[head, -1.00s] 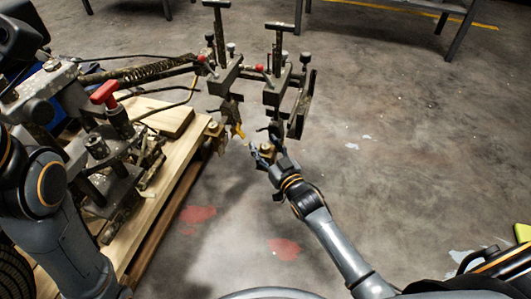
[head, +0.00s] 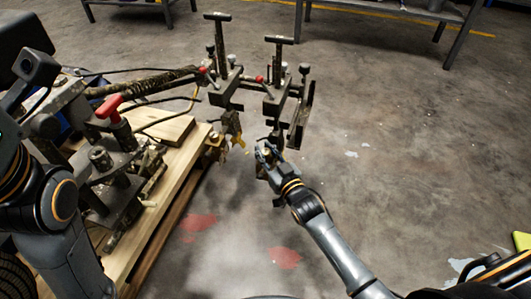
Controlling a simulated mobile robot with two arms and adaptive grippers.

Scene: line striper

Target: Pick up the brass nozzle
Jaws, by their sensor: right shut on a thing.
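The brass nozzle (head: 265,155) is a small yellowish piece at the lower end of the right-hand clamp of the striper's arm. It is partly hidden by the dark fingers of my right gripper (head: 267,153), which is shut on it. The nozzle still sits close under the clamp; I cannot tell whether the two touch. My left arm stands at the left edge, and its gripper does not show.
The line striper (head: 110,160) stands on a wooden pallet (head: 170,205) at the left. Its two T-handled clamps (head: 222,90) rise just beyond my right gripper. A yellow piece (head: 238,140) hangs under the left clamp. Open concrete floor (head: 410,150) lies to the right.

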